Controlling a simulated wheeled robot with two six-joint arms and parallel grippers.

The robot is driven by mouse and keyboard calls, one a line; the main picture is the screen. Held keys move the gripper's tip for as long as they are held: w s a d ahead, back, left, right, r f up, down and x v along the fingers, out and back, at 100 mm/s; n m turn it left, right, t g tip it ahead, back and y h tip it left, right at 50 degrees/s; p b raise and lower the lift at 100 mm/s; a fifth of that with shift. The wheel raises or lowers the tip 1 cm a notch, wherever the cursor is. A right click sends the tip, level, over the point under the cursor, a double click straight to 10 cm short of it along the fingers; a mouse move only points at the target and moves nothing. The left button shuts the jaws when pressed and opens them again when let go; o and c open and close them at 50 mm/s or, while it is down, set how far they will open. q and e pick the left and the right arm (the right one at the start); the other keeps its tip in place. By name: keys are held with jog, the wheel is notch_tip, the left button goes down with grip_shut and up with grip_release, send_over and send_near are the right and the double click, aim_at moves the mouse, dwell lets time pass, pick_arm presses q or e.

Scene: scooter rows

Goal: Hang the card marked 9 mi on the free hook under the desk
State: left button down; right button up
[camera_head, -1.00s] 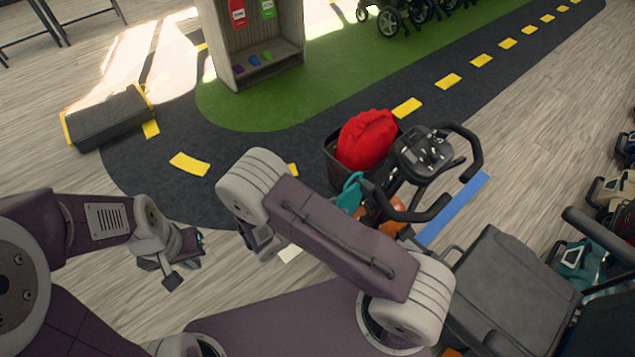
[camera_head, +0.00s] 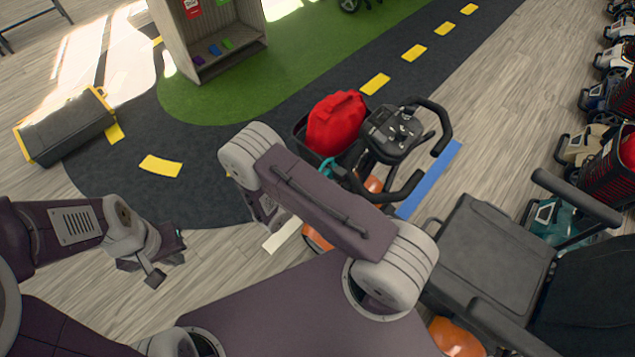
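No card with a readable 9 mi mark is in view. A wooden stand (camera_head: 243,50) at the top holds a red card (camera_head: 193,8) and a green panel cut off by the frame's edge. Several small coloured pieces (camera_head: 214,50) sit on its lower shelf. I cannot make out a desk hook. My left gripper (camera_head: 165,262) hangs empty over the floor at left, far from the stand; its finger gap is unclear. My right arm crosses the middle, and its forearm hides the gripper. A small teal piece (camera_head: 327,168) shows beside the scooter basket, mostly hidden.
A scooter (camera_head: 392,128) with a red bag (camera_head: 335,122) in its front basket stands close beyond my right arm. More scooters (camera_head: 600,115) line the right edge. A dark yellow-edged block (camera_head: 66,128) lies left. Floor between block and stand is clear.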

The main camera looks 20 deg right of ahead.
jog(key=shift+w+d+f, duration=0.1)
jog(key=shift+w+d, duration=0.05)
jog(key=shift+d, duration=0.15)
grip_shut()
dwell(0.5)
